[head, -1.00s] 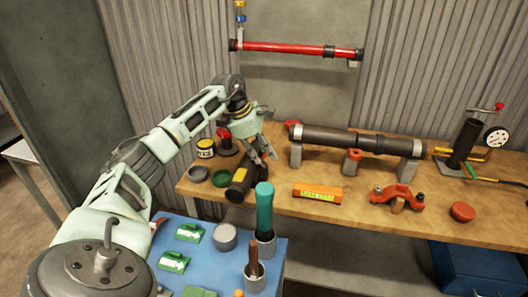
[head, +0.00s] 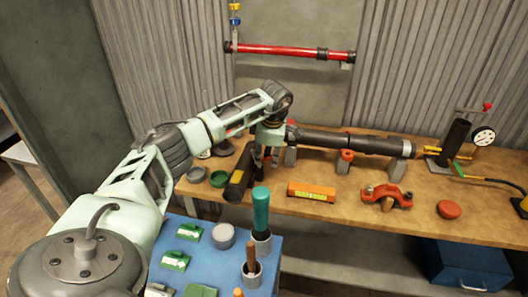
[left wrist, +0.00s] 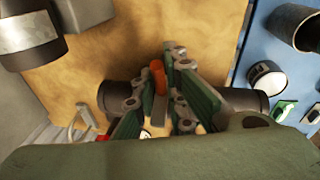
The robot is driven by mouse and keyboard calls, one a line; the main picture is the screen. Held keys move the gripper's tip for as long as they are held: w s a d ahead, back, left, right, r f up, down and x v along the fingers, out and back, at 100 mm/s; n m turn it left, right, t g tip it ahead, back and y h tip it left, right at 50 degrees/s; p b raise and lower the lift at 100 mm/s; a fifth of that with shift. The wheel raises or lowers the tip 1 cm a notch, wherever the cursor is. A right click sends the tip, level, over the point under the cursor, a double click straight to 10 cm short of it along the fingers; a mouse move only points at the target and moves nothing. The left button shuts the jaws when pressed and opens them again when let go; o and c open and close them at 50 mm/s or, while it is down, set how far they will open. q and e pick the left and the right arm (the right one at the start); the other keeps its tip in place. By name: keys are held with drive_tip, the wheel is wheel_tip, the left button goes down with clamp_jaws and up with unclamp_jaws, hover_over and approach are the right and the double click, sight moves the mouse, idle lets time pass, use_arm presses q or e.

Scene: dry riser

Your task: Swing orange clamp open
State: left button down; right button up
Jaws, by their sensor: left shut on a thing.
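My left gripper (head: 267,160) points down over the workbench, above the dark cylinder with a yellow label (head: 238,180). In the left wrist view its fingers (left wrist: 162,90) are closed around a small orange piece (left wrist: 157,72). The dark cylinder (left wrist: 245,98) passes beneath the fingers there. I cannot tell what the orange piece is joined to. An orange-red clamp-shaped part (head: 387,194) lies farther right on the bench, apart from my gripper. My right gripper is not in view.
A long dark pipe (head: 350,143) rests on grey supports, with an orange-topped one (head: 345,156) in the middle. An orange box (head: 312,193) and a red cap (head: 449,209) lie on the workbench (head: 330,222). A blue surface (head: 210,265) holds upright tools.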

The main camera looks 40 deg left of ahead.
use_arm(q)
drive_tip(key=shift+w+d+r+y, duration=0.1)
drive_tip(key=shift+w+d+y, duration=0.2)
drive_tip(key=shift+y, duration=0.4)
drive_tip(key=shift+a+g, duration=0.1)
drive_tip(key=shift+g, duration=0.2)
drive_tip(key=c, duration=2.1)
unclamp_jaws()
drive_tip(key=shift+o, duration=1.3)
drive_tip(key=shift+f, duration=0.2)
drive_tip(key=v, duration=1.2)
